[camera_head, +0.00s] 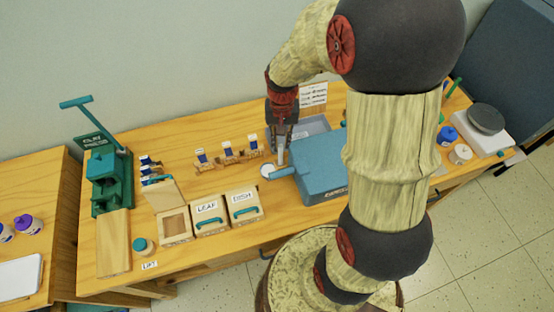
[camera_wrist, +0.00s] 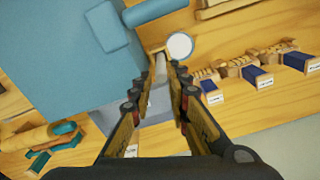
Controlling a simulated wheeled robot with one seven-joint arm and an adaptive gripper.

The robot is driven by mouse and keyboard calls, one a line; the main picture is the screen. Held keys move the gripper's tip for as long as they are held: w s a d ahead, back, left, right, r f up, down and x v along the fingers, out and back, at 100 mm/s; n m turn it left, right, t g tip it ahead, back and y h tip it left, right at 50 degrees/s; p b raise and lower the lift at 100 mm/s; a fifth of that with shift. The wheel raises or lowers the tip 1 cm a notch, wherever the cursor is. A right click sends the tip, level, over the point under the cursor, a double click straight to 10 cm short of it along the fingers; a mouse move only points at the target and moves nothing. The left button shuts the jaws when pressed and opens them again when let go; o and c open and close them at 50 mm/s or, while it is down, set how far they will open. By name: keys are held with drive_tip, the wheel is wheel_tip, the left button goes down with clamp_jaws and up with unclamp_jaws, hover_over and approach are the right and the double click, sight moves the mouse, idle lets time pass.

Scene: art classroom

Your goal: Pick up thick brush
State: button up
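I cannot make out the thick brush for certain in either view. My gripper (camera_head: 283,137) points down beside the blue box (camera_head: 325,168), at the back middle of the table. In the wrist view my gripper's fingers (camera_wrist: 165,66) converge, with a narrow gap between their tips. A pale grey strip (camera_wrist: 160,97) shows between the fingers; I cannot tell whether they touch it. A white round disc (camera_wrist: 180,46) lies just beyond the fingertips; it also shows in the head view (camera_head: 267,171). The blue box (camera_wrist: 60,50) fills the upper left of the wrist view.
Wooden holders with blue-and-white pieces (camera_head: 228,151) stand left of my gripper. Boxes labelled LEAF (camera_head: 208,215) and another with a teal handle (camera_head: 243,205) stand in front. A green press (camera_head: 106,172) is at far left. My arm hides part of the table's right side.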

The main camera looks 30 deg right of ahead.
drive_tip(key=b, duration=0.2)
hover_over(280, 164)
drive_tip(key=f, duration=0.7)
drive_tip(key=shift+w+d+f, duration=0.15)
drive_tip(key=shift+w+d, duration=0.1)
drive_tip(key=shift+w, duration=0.1)
drive_tip(key=shift+c, duration=0.4)
drive_tip(key=c, duration=0.4)
